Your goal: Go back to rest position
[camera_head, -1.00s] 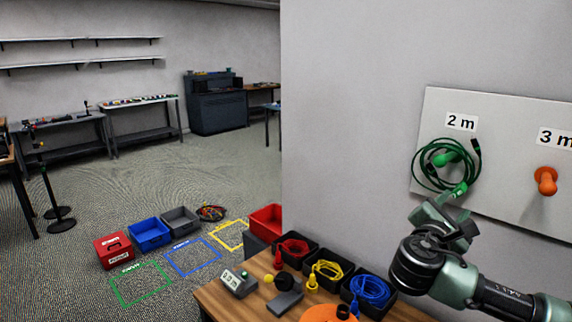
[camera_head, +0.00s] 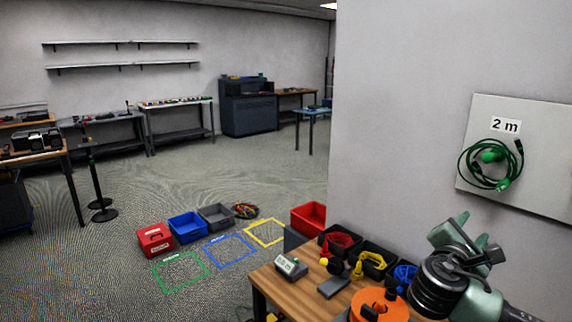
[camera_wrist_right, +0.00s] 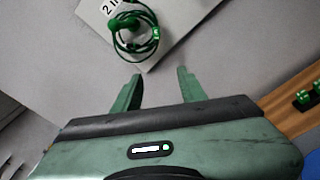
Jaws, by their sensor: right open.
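My right gripper (camera_head: 470,236) is open and empty in the head view, below and to the left of the wall board (camera_head: 540,150). In the right wrist view its two fingers (camera_wrist_right: 160,88) stand apart with nothing between them. A green cable (camera_head: 490,165) hangs coiled on a green peg under the "2 m" label. The coil also shows in the right wrist view (camera_wrist_right: 135,38), beyond the fingers and apart from them. My left gripper is not in view.
A wooden table (camera_head: 300,296) holds black bins with red, yellow (camera_head: 374,262) and blue cables, a small display (camera_head: 290,266) and an orange reel (camera_head: 378,306). A red bin (camera_head: 308,218) stands behind. Floor outlines and open carpet lie to the left.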

